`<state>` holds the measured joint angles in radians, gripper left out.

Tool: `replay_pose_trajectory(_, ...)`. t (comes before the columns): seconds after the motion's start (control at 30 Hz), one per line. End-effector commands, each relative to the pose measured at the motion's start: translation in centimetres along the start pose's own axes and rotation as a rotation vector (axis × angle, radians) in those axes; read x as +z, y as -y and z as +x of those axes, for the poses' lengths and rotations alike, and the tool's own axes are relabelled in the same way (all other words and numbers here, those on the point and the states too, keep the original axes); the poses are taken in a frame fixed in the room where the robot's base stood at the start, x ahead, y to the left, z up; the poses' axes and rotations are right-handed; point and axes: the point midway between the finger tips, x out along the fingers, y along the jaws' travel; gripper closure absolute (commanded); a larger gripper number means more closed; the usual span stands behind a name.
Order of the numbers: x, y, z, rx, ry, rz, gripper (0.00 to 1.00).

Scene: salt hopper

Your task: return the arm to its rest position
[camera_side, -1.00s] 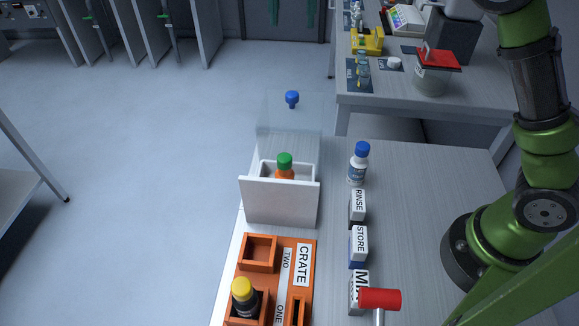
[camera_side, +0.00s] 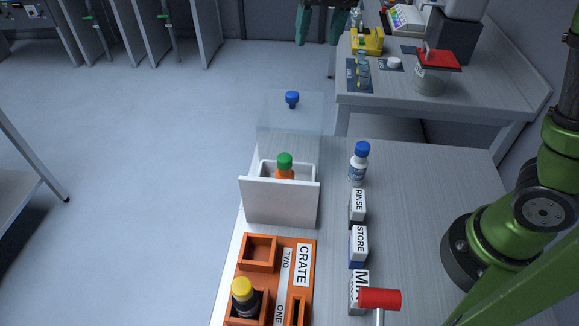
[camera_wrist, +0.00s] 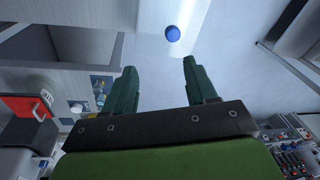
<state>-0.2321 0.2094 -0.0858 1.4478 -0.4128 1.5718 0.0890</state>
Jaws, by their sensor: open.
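My gripper (camera_side: 320,24) is at the top edge of the side view, with dark green fingers pointing down. It is open and empty, high and apart from the bench objects. In the wrist view, the two fingers of my gripper (camera_wrist: 158,70) are spread with nothing between them. A blue knob (camera_side: 292,98) stands at a clear panel behind the white drawer (camera_side: 280,203); a round blue top (camera_wrist: 172,33) shows beyond the fingertips in the wrist view. A green-capped orange bottle (camera_side: 285,163) stands in the open drawer, its lower part hidden.
An orange crate (camera_side: 309,283) holds a yellow-capped dark bottle (camera_side: 243,296) in a near compartment. A blue-capped white bottle (camera_side: 358,167) stands behind the RINSE (camera_side: 358,207) and STORE (camera_side: 358,246) blocks. A red-ended lever (camera_side: 380,299) is near the front.

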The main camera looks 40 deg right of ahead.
Motion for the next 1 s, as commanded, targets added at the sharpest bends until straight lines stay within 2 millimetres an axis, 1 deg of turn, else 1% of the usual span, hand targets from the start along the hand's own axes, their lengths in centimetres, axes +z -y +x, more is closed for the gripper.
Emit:
replay_pose_trajectory(0.03, 1.4, -1.2, -0.3, -0.034, -0.021, -0.025, 0.43)
replay_pose_trajectory(0.17, 4.8, -3.8, -0.3, -0.115, -0.090, -0.079, 0.43)
replay_pose_trajectory(0.23, 6.9, -5.3, -0.1, -0.155, -0.133, -0.097, 0.43)
replay_pose_trajectory(0.4, 12.0, -8.7, 0.9, -0.232, -0.248, -0.108, 0.43)
replay_pose_trajectory(0.53, 14.9, -10.6, 1.8, -0.264, -0.315, -0.092, 0.43)
replay_pose_trajectory(0.6, 16.0, -11.3, 2.0, -0.273, -0.336, -0.079, 0.43)
replay_pose_trajectory(0.67, 16.4, -11.7, 1.9, -0.278, -0.351, -0.070, 0.43)
replay_pose_trajectory(0.8, 16.4, -12.0, 0.9, -0.287, -0.389, -0.063, 0.43)
replay_pose_trajectory(1.0, 16.3, -12.0, 0.9, -0.286, -0.390, -0.060, 0.43)
